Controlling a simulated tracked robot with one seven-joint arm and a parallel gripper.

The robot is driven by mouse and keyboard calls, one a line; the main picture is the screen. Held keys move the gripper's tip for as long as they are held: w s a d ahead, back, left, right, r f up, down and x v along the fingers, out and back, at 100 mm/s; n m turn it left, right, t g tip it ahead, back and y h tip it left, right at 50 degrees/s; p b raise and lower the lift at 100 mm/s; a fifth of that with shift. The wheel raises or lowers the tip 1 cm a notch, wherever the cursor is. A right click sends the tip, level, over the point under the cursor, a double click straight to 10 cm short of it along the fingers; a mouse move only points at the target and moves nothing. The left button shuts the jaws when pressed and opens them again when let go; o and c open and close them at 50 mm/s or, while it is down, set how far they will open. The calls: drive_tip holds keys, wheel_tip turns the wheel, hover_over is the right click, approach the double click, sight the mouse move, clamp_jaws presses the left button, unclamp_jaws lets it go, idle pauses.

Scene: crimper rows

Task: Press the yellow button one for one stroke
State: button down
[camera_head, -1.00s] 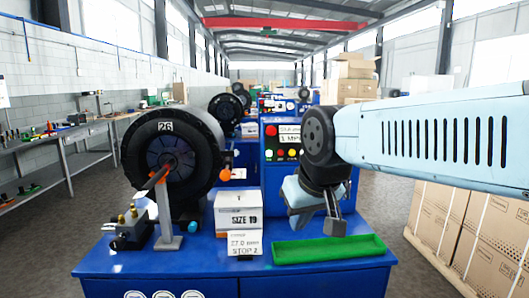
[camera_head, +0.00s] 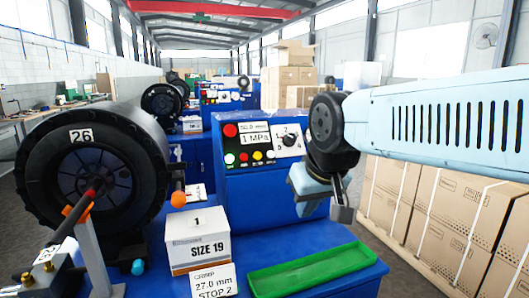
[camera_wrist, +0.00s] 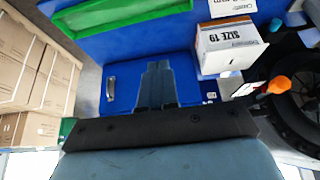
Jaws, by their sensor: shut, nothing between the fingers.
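The yellow button (camera_head: 257,156) is a small round button in a row on the sloped face of the blue control panel (camera_head: 222,190). A white-green and a red button sit to its left, and another small button sits to its right. The button row cannot be made out in the wrist view.
A big red button (camera_head: 230,130), a display and a dial (camera_head: 289,140) share the panel. A size 19 box (camera_head: 198,242) and a green tray (camera_head: 312,270) stand on the blue bench in front.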

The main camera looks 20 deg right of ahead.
sight(257, 156)
drive_tip(key=shift+w+d, duration=0.1)
drive_tip(key=shift+w, duration=0.15)
drive_tip(key=w+r+h, duration=0.3)
drive_tip(key=w+h, duration=0.1)
drive_tip(key=w, duration=0.7)
drive_tip(key=w+r+h, duration=0.3)
drive_tip(key=w+h, duration=0.1)
drive_tip(key=w, duration=0.8)
drive_tip(key=shift+w+h, duration=0.25)
drive_tip(key=shift+h, duration=0.05)
drive_tip(key=w+f, duration=0.5)
drive_tip(key=w, duration=0.2)
drive_tip(key=shift+w, duration=0.15)
